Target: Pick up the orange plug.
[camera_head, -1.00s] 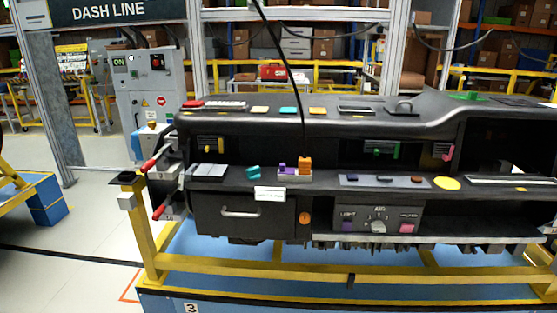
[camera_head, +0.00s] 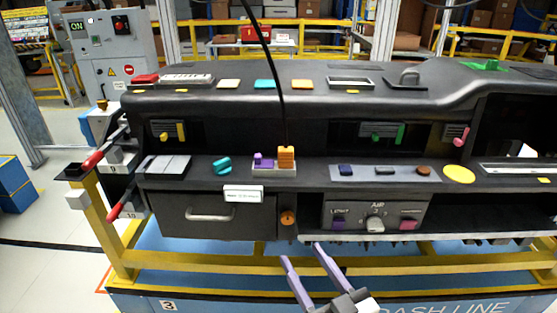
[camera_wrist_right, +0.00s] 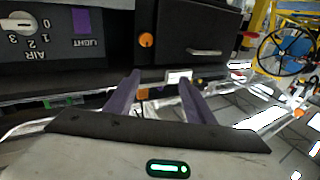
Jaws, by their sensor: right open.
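The orange plug (camera_head: 286,156) stands upright in a small light holder (camera_head: 274,170) on the dashboard's shelf, beside a purple plug (camera_head: 264,161). A black cable runs down just behind it. My right gripper (camera_head: 303,254) is open and empty, low in front of the dashboard, below and apart from the plug. In the right wrist view its two purple fingers (camera_wrist_right: 158,80) are spread, with a white label (camera_wrist_right: 178,76) beyond them. The orange plug cannot be made out in that view. My left gripper is not in view.
A round orange knob (camera_head: 288,217) sits below the shelf, beside a drawer handle (camera_head: 209,215). A white label plate (camera_head: 243,193) hangs on the shelf front. A teal piece (camera_head: 222,165) lies left of the holder. A yellow rail (camera_head: 220,261) crosses in front.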

